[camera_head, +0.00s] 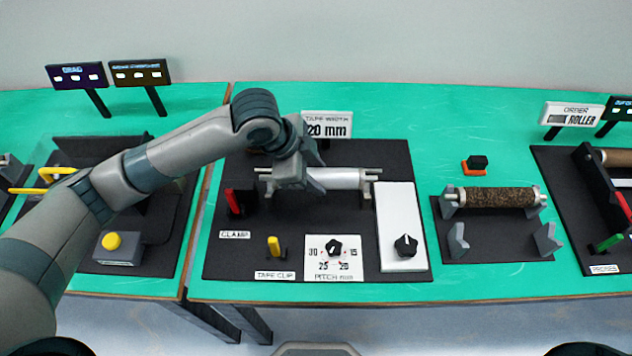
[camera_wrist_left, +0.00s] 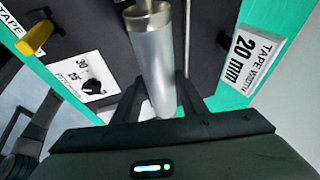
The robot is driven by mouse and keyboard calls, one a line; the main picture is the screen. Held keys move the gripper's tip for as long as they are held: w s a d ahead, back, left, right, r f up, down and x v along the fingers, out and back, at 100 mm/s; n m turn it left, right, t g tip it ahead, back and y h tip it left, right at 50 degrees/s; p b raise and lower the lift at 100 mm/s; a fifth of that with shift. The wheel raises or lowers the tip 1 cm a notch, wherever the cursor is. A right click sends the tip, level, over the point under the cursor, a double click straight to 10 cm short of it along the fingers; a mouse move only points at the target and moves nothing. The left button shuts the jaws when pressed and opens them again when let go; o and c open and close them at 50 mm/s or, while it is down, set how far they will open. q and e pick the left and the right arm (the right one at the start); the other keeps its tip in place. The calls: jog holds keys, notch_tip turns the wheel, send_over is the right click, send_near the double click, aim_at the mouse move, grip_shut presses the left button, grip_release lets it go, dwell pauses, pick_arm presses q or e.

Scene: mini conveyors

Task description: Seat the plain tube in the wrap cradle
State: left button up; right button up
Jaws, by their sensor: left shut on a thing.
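The plain tube (camera_head: 338,178) is a smooth silver-white cylinder with thin pins at its ends. It lies level, left to right, at the wrap cradle (camera_head: 373,188) on the middle black station. My left gripper (camera_head: 312,174) is shut on the tube left of its middle and hides its left part. The left wrist view shows the tube (camera_wrist_left: 155,60) between the fingers of that gripper (camera_wrist_left: 157,100). I cannot tell whether the tube's pins rest in the cradle or hang just above it. My right gripper is not in view.
The station carries a red clamp lever (camera_head: 234,202), a yellow tape clip (camera_head: 273,246), a pitch dial (camera_head: 334,248) and a white box with a black knob (camera_head: 405,245). A brown textured roller (camera_head: 489,197) lies on a stand to the right. Green table shows between stations.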

pick_arm(q)
notch_tip(320, 180, down, 4)
jog(key=shift+r+p, duration=0.25)
jog(key=shift+p, duration=0.4)
jog(key=shift+f, duration=0.25)
jog(key=o, duration=1.4)
jog(key=shift+f, duration=0.1)
jog(key=b+v, duration=0.2)
jog(key=v, duration=1)
